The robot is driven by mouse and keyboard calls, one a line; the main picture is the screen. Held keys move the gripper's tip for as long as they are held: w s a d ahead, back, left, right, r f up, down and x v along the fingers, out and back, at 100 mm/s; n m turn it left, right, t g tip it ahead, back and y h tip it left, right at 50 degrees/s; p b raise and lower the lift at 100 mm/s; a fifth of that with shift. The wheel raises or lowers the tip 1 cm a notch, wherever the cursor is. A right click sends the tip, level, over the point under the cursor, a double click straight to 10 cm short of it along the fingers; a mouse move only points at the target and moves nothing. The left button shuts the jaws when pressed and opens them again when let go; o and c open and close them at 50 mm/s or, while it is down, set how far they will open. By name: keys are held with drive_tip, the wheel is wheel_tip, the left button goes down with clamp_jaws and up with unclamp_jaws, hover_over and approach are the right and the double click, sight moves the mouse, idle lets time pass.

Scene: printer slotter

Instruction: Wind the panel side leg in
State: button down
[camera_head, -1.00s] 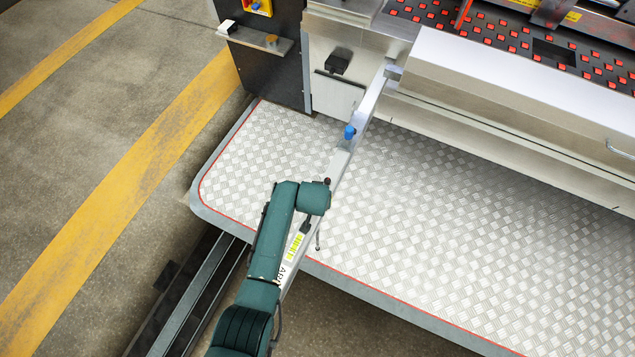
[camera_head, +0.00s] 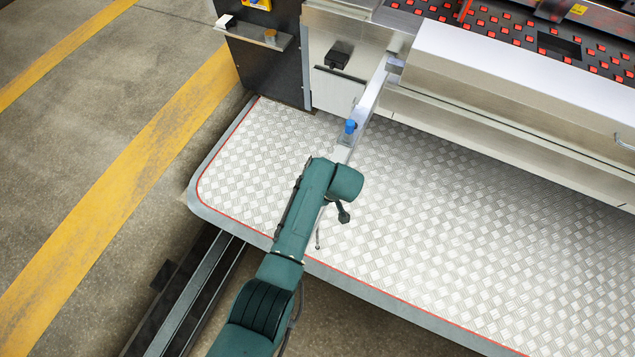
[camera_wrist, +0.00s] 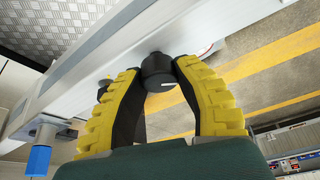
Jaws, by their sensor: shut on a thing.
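A pale metal bar (camera_head: 371,97), which looks like the panel side leg, runs from the machine out over the checkered platform; my arm covers its near part. It crosses the wrist view (camera_wrist: 120,55) diagonally. A blue knob (camera_head: 350,127) sits on it and shows at lower left in the wrist view (camera_wrist: 38,160). In the wrist view my gripper (camera_wrist: 156,73) has its yellow-padded fingers closed around a round black knob (camera_wrist: 158,66) beside the bar. In the head view my arm hides the fingers. A thin rod (camera_head: 318,238) hangs below the arm there.
The machine's long white cover (camera_head: 520,80) and red-dotted bed (camera_head: 490,25) stand at the upper right. A dark cabinet (camera_head: 262,70) is at upper left. The checkered platform (camera_head: 480,230) is clear to the right. Floor with yellow stripes lies left.

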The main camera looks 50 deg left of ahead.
drive_tip(key=shift+s+d+f+n+b, duration=0.15)
drive_tip(key=shift+f+n+b, duration=0.15)
drive_tip(key=shift+n, duration=0.2)
drive_tip(key=shift+r, duration=0.1)
drive_tip(key=c, duration=0.7)
unclamp_jaws()
drive_tip(key=shift+r, duration=0.1)
drive_tip(key=shift+r+g, duration=0.15)
drive_tip(key=shift+g, duration=0.15)
drive_tip(key=shift+r, duration=0.35)
drive_tip(key=v, duration=1.1)
